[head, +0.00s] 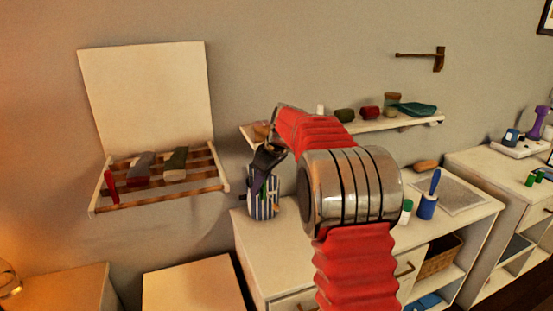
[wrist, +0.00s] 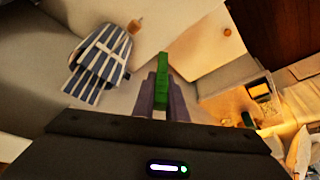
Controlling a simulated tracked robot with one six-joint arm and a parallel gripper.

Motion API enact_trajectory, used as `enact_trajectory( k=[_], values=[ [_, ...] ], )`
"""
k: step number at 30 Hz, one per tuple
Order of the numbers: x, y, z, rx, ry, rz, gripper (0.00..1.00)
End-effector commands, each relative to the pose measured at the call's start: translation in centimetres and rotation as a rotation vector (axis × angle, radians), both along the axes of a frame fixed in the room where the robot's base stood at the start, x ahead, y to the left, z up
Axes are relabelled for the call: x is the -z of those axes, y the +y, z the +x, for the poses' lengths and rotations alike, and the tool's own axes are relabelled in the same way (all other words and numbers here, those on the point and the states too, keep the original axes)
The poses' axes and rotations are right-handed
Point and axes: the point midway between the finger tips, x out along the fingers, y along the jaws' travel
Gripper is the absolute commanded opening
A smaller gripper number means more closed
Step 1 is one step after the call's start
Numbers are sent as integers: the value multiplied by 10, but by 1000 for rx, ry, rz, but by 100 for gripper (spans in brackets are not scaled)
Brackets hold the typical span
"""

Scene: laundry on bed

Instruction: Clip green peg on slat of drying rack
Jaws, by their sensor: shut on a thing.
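A green peg (wrist: 161,80) is held between the two fingers of my gripper (wrist: 161,100), sticking out past their tips in the wrist view. The drying rack (head: 222,178) is a wall-mounted frame with a tall pale back board and brown wooden slats (head: 160,197), to the left of my gripper. Folded cloths (head: 141,168) lie over the slats. A red peg-like thing (head: 111,187) is at its left end.
A blue-and-white striped bag (head: 264,205) is just behind my gripper; it also shows in the wrist view (wrist: 98,62). A shelf (head: 390,125) with small items is above a white cabinet (head: 285,240). Wall space between rack and bag is clear.

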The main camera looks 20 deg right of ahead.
Motion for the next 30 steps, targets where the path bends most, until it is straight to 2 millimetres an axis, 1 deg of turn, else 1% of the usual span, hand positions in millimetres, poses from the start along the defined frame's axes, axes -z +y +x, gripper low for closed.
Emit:
enact_trajectory(
  k=[1,3,8,11,17,21,24,27,30],
  values=[
    [15,10,-5,-23,4,3,0],
    [34,24,-11,-56,3,3,0],
    [79,52,-29,-125,3,6,0],
    [105,68,-45,-164,0,8,0],
    [156,97,-83,-239,-2,11,0],
    [188,114,-114,-283,-1,8,0],
    [206,122,-135,-309,0,3,0],
    [218,127,-149,-324,1,-2,0],
    [223,129,-155,-332,1,-5,0]
  ],
)
